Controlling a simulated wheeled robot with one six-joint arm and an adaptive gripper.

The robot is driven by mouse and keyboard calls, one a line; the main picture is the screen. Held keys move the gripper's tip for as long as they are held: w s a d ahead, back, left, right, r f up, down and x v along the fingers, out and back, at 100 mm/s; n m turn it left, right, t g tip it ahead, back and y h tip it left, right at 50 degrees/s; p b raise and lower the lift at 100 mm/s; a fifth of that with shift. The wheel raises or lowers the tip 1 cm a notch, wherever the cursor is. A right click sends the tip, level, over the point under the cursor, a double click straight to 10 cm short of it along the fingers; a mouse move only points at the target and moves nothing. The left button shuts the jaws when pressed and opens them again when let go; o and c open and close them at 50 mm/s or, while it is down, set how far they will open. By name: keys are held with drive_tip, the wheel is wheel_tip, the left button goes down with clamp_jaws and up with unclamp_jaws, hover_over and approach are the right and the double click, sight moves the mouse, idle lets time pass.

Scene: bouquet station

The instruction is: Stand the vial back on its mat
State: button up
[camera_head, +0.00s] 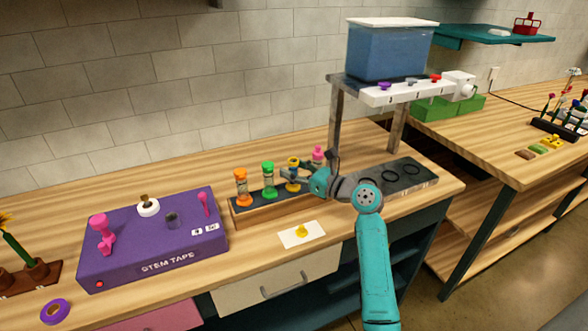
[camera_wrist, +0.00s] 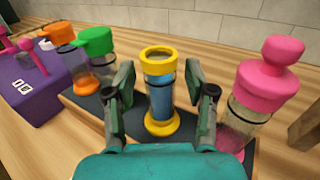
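The vial with yellow collar and base (camera_head: 293,173) stands upright on the dark mat strip (camera_wrist: 189,127) of the wooden rack. In the wrist view, the vial (camera_wrist: 159,92) holds blue liquid and its top is open. My gripper (camera_head: 298,175) is around it; in the wrist view my gripper (camera_wrist: 162,95) has one finger on each side, with gaps between fingers and glass. The vial's foot appears to rest on the dark strip. A yellow stopper (camera_head: 302,231) sits on a white card (camera_head: 290,241) in front of the rack.
Orange (camera_head: 242,186), green (camera_head: 268,179) and pink (camera_head: 318,156) stoppered vials share the rack, the pink one close to my gripper. A purple stem tape box (camera_head: 150,250) stands left. A water tank (camera_head: 388,50) on a metal stand is behind right, above a dark tray (camera_head: 385,178).

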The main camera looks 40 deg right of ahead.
drive_tip(key=shift+r, duration=0.2)
drive_tip(key=v, duration=1.2)
idle(0.4)
